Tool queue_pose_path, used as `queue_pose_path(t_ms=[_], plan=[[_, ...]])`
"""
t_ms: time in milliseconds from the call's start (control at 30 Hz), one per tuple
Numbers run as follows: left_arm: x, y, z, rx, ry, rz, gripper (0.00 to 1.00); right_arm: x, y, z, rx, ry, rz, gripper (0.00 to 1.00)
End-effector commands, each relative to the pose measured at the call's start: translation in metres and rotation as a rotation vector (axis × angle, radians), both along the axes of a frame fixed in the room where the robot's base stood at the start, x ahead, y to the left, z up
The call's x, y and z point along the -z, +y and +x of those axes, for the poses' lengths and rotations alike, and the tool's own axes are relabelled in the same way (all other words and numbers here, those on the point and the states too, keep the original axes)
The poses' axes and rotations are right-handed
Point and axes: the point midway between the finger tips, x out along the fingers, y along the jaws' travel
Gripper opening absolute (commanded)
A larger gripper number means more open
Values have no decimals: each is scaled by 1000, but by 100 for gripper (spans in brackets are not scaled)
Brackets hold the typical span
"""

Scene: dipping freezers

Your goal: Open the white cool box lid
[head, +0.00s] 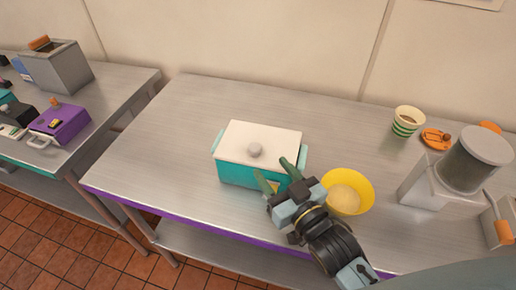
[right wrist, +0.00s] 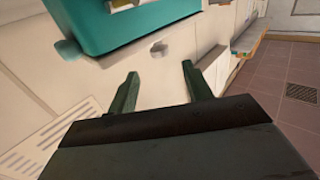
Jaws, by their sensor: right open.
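The cool box (head: 243,176) has a teal body and stands on the steel table in the head view. My left gripper is out of view.
A yellow bowl (head: 364,182) with pale dough-like contents stands right of the box, close to my right gripper. A grey machine (head: 429,181), a striped cup (head: 406,124) and orange items are farther right. A second table on the left holds a purple box (head: 70,126). Table left of the box is clear.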

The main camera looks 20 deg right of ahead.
Motion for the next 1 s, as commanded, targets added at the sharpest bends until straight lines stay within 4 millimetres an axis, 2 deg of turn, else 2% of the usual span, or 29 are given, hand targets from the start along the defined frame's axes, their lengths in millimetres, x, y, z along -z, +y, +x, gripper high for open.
queue_pose_path(t_ms=[200,300,400,567,833,1000], plan=[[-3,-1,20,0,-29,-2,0,-1,9,39,0,-2,-1,50],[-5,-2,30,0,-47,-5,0,0,12,52,0,-1,0,50],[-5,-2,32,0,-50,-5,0,0,14,62,0,0,1,50],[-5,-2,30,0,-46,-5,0,0,15,69,0,1,0,50],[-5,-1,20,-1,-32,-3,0,1,15,70,0,1,0,50],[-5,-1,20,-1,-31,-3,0,0,15,70,0,1,0,28]])
